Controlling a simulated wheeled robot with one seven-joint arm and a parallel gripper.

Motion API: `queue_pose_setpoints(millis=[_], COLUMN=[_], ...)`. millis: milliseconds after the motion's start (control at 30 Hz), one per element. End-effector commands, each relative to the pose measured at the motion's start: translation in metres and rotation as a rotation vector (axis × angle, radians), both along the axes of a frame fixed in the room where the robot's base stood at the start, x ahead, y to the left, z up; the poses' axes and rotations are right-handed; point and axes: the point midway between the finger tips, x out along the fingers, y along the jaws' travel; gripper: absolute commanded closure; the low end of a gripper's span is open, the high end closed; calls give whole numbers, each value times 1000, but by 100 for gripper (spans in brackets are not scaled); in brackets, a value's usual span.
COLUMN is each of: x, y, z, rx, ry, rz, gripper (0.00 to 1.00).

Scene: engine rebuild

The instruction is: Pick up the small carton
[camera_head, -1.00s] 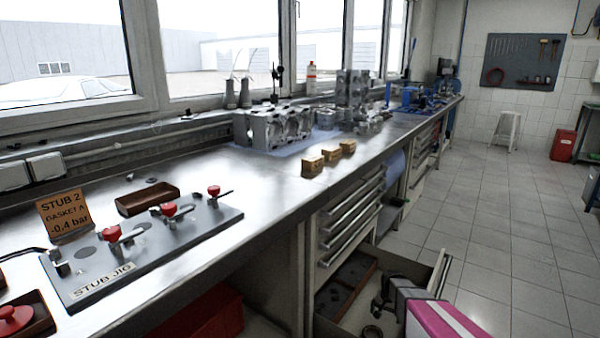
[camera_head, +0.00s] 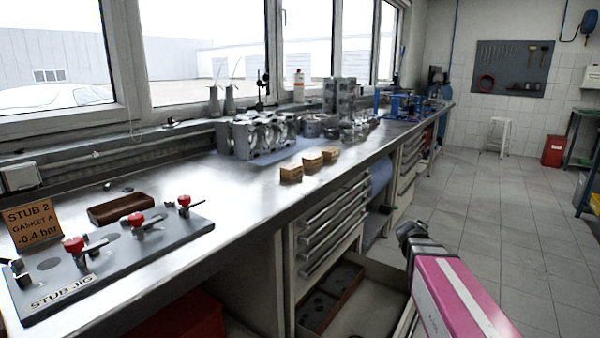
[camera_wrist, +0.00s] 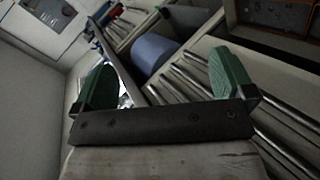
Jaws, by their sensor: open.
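Three small brown cartons stand in a row along the front edge of the workbench: a near carton (camera_head: 291,174), a middle carton (camera_head: 312,161) and a far carton (camera_head: 330,154). They look alike in size, and I cannot tell which one is the small carton. My gripper (camera_head: 407,234) is to the right of the bench, in front of the drawers and apart from all the cartons. In the wrist view my gripper (camera_wrist: 163,82) shows two green fingers spread wide with nothing between them. No carton is clearly visible in the wrist view.
An open drawer (camera_head: 375,293) with dark parts in brown trays juts out below my arm. The jig plate (camera_head: 125,250) and a brown tray (camera_head: 121,208) lie on the near bench. Engine blocks (camera_head: 262,136) stand behind the cartons.

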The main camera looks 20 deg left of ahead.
Motion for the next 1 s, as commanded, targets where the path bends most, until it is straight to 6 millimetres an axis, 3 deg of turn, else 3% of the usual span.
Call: queue_pose_setpoints(millis=[33,200,333,500,600,800,1000], x=[22,64,80,82,74,47,23], y=[17,82,142,223,270,348,388], z=[24,100,152,205,227,252,256], rx=[-83,-383,-620,-939,-1128,-1496,-1755], ry=[-73,-304,-466,-659,-760,-931,-1020], rz=[91,400,634,939,1119,1479,1763], gripper=[0,0,0,0,0,0,0])
